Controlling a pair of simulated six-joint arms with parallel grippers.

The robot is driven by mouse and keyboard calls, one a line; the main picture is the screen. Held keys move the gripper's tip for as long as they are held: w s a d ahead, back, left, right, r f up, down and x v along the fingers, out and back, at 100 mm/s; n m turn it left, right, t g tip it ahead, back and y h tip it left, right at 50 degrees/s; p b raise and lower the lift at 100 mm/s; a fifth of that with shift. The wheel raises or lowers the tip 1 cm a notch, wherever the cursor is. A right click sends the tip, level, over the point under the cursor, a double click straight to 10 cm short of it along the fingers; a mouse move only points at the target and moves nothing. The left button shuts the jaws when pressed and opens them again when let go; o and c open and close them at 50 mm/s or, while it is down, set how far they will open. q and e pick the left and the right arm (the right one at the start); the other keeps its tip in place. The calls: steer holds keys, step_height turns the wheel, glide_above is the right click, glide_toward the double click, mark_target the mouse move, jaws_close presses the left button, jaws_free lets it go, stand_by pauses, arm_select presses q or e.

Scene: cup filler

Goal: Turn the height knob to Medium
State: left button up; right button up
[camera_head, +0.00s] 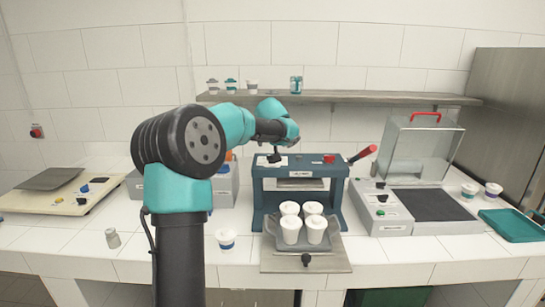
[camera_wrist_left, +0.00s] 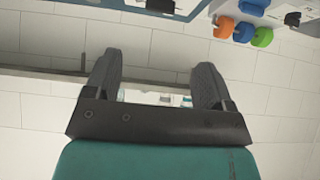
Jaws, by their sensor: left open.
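The blue cup-filler press (camera_head: 300,190) stands at the middle of the counter. On its top left is a small black knob (camera_head: 275,157) beside a white label plate; I cannot tell if this is the height knob, and its setting is too small to read. A red knob (camera_head: 328,159) sits to its right. My left gripper (camera_wrist_left: 158,62) is open and empty in the wrist view, its fingers apart and facing the tiled wall and shelf. In the head view its fingers are hidden behind my teal wrist, above the press. My right gripper is in neither view.
White cups (camera_head: 290,230) stand on a tray at the press front. A machine with a raised clear lid (camera_head: 420,150) is at right, a beige panel device (camera_head: 65,195) at left. A shelf (camera_head: 340,97) with cups runs behind. A red-handled lever (camera_head: 364,154) sticks out from the press.

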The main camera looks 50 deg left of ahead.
mark_target(272, 158)
arm_select(q)
steer(key=x, duration=1.3)
steer(key=shift+w+a+f, duration=0.2)
steer(key=shift+w+f, duration=0.05)
steer(key=shift+f, duration=0.05)
steer(key=shift+c, duration=0.2)
steer(key=c, duration=0.9)
